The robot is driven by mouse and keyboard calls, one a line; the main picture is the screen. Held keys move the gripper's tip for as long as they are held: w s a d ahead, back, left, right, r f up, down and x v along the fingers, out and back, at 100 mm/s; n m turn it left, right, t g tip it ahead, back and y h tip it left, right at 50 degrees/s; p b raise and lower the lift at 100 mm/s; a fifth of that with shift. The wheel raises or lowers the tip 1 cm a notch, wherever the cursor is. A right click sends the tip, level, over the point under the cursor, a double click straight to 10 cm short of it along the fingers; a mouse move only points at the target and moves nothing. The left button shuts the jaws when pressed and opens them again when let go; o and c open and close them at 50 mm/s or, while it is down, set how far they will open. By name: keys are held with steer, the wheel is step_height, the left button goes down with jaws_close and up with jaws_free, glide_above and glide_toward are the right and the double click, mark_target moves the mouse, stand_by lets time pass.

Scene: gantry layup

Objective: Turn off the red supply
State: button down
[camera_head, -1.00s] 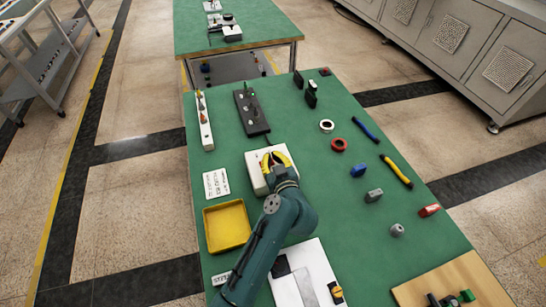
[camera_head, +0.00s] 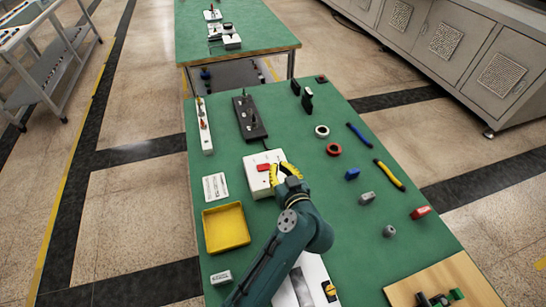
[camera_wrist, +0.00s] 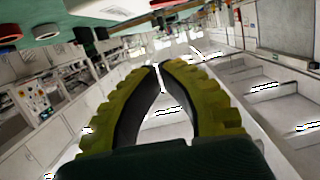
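A white box (camera_head: 258,184) with a red switch or button (camera_head: 263,167) on top sits at the middle left of the green table. A dark cord runs from its back toward a black strip (camera_head: 249,118). My gripper (camera_head: 287,164), with yellow fingers, is just right of the red part, over or beside the box's right side. I cannot tell whether it touches the box. In the wrist view the fingertips (camera_wrist: 161,65) nearly meet, with nothing visible between them. The switch's position is too small to tell. The box is not recognisable in the wrist view.
A white strip (camera_head: 204,126) with reddish parts lies at the far left. A white label card (camera_head: 216,187) and a yellow tray (camera_head: 226,228) are left of my arm. Rings, pliers-like tools and small blocks lie to the right. A wooden board (camera_head: 447,283) is at the front right.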

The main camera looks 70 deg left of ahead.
steer(key=shift+v, duration=2.05)
steer(key=shift+w+a+r, duration=0.1)
steer(key=shift+w, duration=0.05)
